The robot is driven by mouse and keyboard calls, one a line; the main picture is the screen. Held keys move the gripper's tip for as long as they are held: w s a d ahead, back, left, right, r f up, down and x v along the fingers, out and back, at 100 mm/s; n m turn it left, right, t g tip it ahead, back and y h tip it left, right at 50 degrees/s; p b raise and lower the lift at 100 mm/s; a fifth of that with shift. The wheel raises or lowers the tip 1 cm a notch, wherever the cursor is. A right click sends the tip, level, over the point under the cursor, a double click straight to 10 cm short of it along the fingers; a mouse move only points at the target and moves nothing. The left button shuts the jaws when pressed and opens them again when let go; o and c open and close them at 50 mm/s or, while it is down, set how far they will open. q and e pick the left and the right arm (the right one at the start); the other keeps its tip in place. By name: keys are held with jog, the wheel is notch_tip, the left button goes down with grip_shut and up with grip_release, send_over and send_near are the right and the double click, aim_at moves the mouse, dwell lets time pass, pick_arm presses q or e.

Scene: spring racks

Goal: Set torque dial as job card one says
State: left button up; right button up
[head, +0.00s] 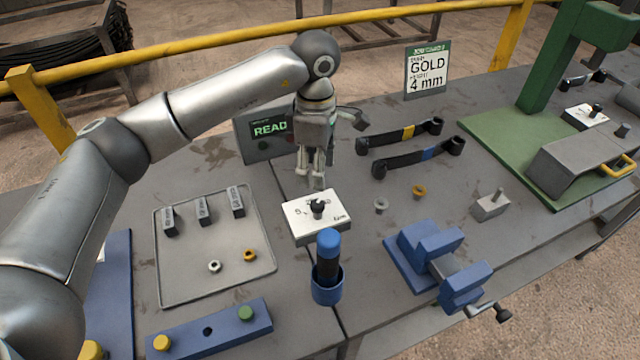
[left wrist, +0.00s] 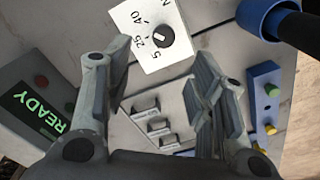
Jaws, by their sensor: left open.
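The torque dial is a white plate (head: 330,232) with a black knob (head: 317,207) at the middle of the bench. In the left wrist view the knob (left wrist: 160,38) shows a pale mark, with figures such as 25 and 40 beside it; I cannot tell which figure it points to. My left gripper (head: 316,183) hangs just above and behind the dial, open and empty. In the left wrist view its two fingers (left wrist: 162,65) stand apart, with the knob beyond them. The job card (head: 427,70) stands at the back and reads GOLD and 4 mm. My right gripper is not in view.
A READY display box (head: 252,142) stands behind the dial to the left. A blue cup (head: 328,288) with a blue-topped tool stands in front. A grey tray (head: 160,280) lies left. Two wrenches (head: 400,140), a blue vise (head: 405,262) and a green press (head: 480,135) are right.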

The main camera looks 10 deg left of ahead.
pick_arm(q)
jog(key=p, duration=0.1)
send_over(316, 203)
jog(key=f, duration=0.4)
jog(key=shift+s+f, duration=0.2)
jog(key=f, duration=0.1)
jog(key=f+p, duration=0.1)
jog(key=f, duration=0.2)
jog(key=shift+w, duration=0.3)
jog(key=shift+s+f, duration=0.1)
jog(key=shift+f, duration=0.45)
jog(key=shift+c, duration=1)
jog(key=c, duration=0.8)
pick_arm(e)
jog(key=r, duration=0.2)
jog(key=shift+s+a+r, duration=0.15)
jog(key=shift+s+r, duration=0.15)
